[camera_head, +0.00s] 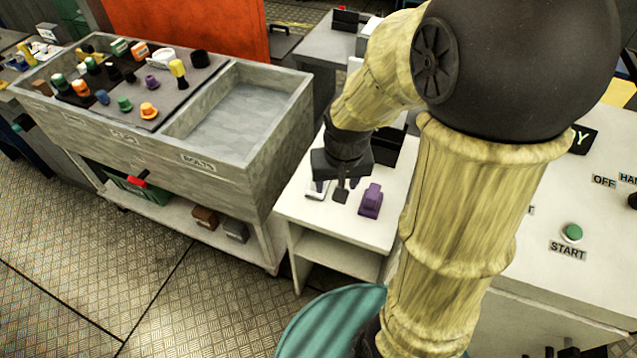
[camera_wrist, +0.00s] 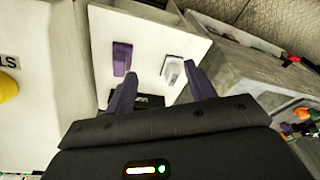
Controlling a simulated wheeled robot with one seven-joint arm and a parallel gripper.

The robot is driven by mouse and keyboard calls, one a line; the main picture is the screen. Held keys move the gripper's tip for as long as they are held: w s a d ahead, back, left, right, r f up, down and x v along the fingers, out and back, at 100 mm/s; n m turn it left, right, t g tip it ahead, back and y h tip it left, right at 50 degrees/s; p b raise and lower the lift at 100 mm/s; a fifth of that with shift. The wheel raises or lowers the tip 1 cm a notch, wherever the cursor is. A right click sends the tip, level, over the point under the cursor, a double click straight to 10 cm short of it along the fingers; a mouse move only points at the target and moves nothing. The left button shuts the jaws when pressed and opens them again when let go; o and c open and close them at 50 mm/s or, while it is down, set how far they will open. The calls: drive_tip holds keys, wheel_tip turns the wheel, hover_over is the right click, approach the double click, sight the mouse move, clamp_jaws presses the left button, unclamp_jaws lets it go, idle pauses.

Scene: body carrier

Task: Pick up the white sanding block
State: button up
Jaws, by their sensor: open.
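The white sanding block (camera_head: 316,190) lies on the white stand's top (camera_head: 357,228), partly hidden by my gripper (camera_head: 335,187) in the head view. In the wrist view the white block (camera_wrist: 173,69) shows whole, with a grey-white body. My gripper (camera_wrist: 160,73) is open, with its two dark fingers pointing down toward the stand. The white block appears between the fingertips in the wrist view, closer to the right finger. I cannot tell how high the fingertips are above it.
A purple block (camera_head: 371,200) lies close to the right of the gripper; it also shows in the wrist view (camera_wrist: 122,57). A dark bin (camera_head: 387,152) stands behind. A grey walled bench (camera_head: 250,150) is on the left, and a control console (camera_head: 540,280) on the right.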

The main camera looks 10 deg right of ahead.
drive_tip(key=w+f+m+g, duration=0.1)
drive_tip(key=w+m, duration=0.4)
drive_tip(key=w, duration=1.1)
drive_tip(key=shift+w+a+g, duration=0.25)
drive_tip(key=shift+a+g, duration=0.1)
drive_tip(key=shift+g, duration=0.25)
wheel_tip(320, 180, down, 12)
drive_tip(key=shift+f+p, duration=0.15)
drive_tip(key=shift+p, duration=0.65)
drive_tip(key=shift+d+f, duration=0.1)
drive_tip(key=f+p, duration=0.1)
drive_tip(key=f, duration=0.3)
drive_tip(key=shift+d+p, duration=0.4)
drive_tip(key=shift+w+f, duration=0.1)
drive_tip(key=shift+f, duration=0.4)
